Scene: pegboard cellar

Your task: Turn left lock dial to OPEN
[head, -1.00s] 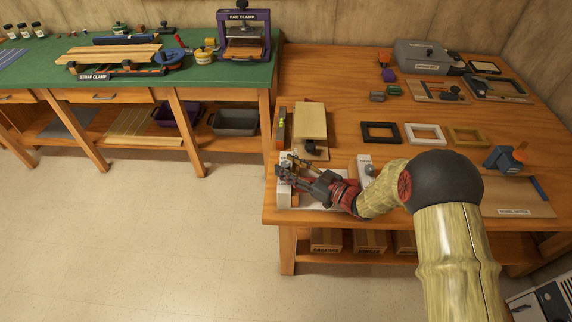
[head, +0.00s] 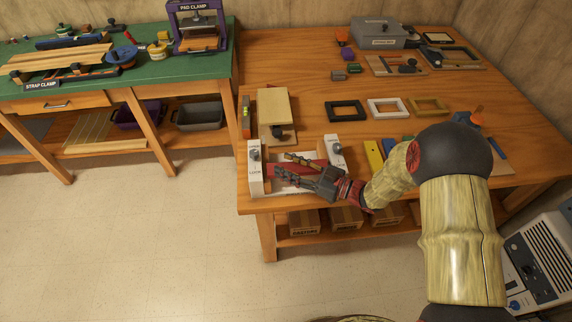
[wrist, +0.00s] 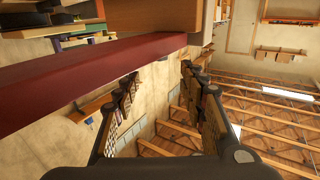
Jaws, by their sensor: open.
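The left lock dial (head: 254,155) is a small dark knob on a white block with lettering that appears to read LOCK, at the near left corner of the wooden bench. Its exact setting is too small to read. A second dark dial (head: 334,141) sits on another white block to the right. A red bar (head: 292,168) lies between the blocks; a red bar also crosses the wrist view (wrist: 80,80). My gripper (head: 281,170) is open, right of the left dial and apart from it. In the wrist view, nothing is between the fingers (wrist: 158,92).
A wooden board (head: 274,105) stands behind the blocks. Black, white and tan frames (head: 345,110) lie farther back, and a yellow piece (head: 373,156) lies to the right. The bench's front edge is close to my gripper. Open floor lies to the left.

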